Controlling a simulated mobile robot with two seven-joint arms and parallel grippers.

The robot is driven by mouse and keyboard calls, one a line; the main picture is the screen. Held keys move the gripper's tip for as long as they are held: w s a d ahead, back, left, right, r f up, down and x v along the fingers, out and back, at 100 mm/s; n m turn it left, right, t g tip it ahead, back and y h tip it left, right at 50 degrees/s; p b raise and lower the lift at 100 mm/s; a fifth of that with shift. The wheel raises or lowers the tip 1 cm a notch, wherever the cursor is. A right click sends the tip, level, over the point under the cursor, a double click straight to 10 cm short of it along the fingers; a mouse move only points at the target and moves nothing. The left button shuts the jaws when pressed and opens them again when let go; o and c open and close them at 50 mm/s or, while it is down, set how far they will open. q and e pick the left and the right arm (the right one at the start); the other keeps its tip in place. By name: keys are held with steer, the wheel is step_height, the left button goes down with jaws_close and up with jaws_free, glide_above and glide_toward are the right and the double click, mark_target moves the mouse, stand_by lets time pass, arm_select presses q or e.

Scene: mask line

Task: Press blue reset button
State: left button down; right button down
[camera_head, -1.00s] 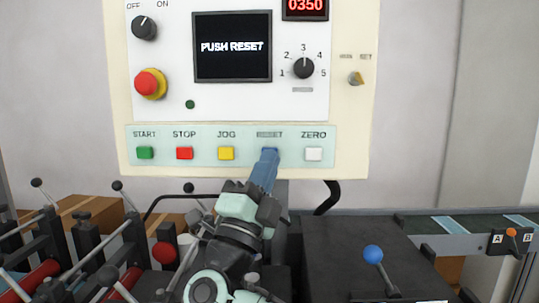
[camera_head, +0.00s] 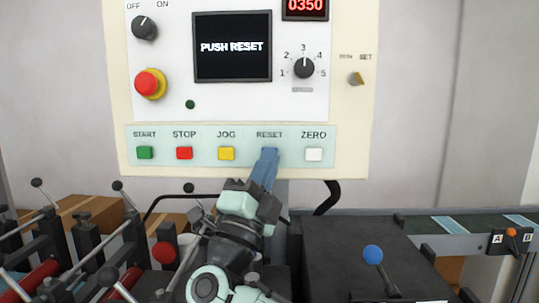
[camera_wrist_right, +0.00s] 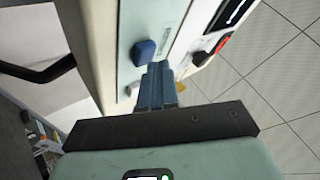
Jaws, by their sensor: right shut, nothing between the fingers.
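The blue reset button (camera_wrist_right: 143,51) shows in the right wrist view on the pale green strip, and the fingertips overlap its edge in that picture. In the head view the tips cover most of the spot under the RESET label, so the button is largely hidden there. My right gripper (camera_head: 267,158) is shut and empty, with its blue-grey fingers pointing at the panel. Its tips (camera_wrist_right: 158,68) also show in the right wrist view, very close to the button. I cannot tell whether they touch it. My left gripper is not in view.
The control panel (camera_head: 350,125) shows PUSH RESET on its screen (camera_head: 232,62). The yellow JOG button (camera_head: 226,153) and white ZERO button (camera_head: 314,154) flank the reset position. A blue-knobbed lever (camera_head: 373,255) stands at lower right. Several levers and rollers crowd the lower left.

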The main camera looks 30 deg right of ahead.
steer(key=shift+w+d, duration=0.25)
steer(key=shift+w, duration=0.2)
stand_by(0.5)
steer(key=shift+s, duration=0.1)
steer(key=shift+s+a+b, duration=0.45)
steer(key=shift+s+b, duration=0.05)
steer(key=shift+s, duration=0.2)
steer(key=s+a+b, duration=0.1)
steer(key=s, duration=0.2)
steer(key=s+a+b, duration=0.1)
steer(key=shift+s+a+b, duration=0.15)
steer(key=shift+a+b, duration=0.15)
steer(key=shift+b, duration=0.05)
stand_by(0.8)
